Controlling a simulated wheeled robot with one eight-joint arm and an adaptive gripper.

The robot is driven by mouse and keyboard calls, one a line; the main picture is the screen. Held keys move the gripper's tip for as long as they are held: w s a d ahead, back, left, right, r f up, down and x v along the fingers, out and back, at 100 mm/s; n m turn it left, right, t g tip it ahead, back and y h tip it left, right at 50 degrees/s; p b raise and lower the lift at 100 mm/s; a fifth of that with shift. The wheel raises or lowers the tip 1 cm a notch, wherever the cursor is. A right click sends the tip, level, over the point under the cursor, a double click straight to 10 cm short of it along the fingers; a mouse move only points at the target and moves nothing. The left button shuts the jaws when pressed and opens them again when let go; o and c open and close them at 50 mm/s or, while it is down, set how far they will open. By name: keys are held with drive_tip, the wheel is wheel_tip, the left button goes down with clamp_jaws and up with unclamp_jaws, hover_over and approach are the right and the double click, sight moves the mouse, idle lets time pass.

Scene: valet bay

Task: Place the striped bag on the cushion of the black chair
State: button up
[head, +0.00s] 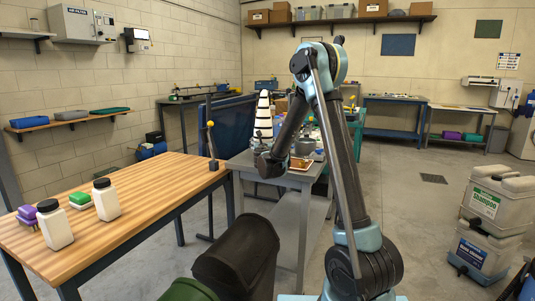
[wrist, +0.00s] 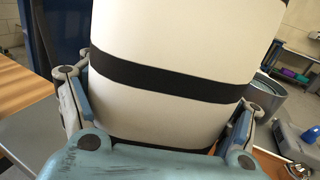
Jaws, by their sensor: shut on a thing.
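The striped bag (head: 263,118), white with black bands, stands roughly upright at my gripper (head: 265,144) over the grey bench in the head view. In the wrist view the bag (wrist: 175,50) fills the middle, with one finger of my gripper (wrist: 158,118) on each side. My gripper is shut on it. Whether the bag's base touches the bench is hidden. A dark rounded shape (head: 238,257) at the bottom of the head view looks like the back of the black chair. Its cushion cannot be made out clearly.
The grey bench (head: 290,178) holds several small items and an orange-edged tray (head: 302,165). A wooden table (head: 130,200) with white bottles stands left. A green rounded shape (head: 187,290) is beside the dark one.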

drive_tip(key=shift+f, duration=2.1)
drive_tip(key=o, duration=1.8)
drive_tip(key=shift+o, duration=0.5)
drive_tip(key=shift+s, duration=0.15)
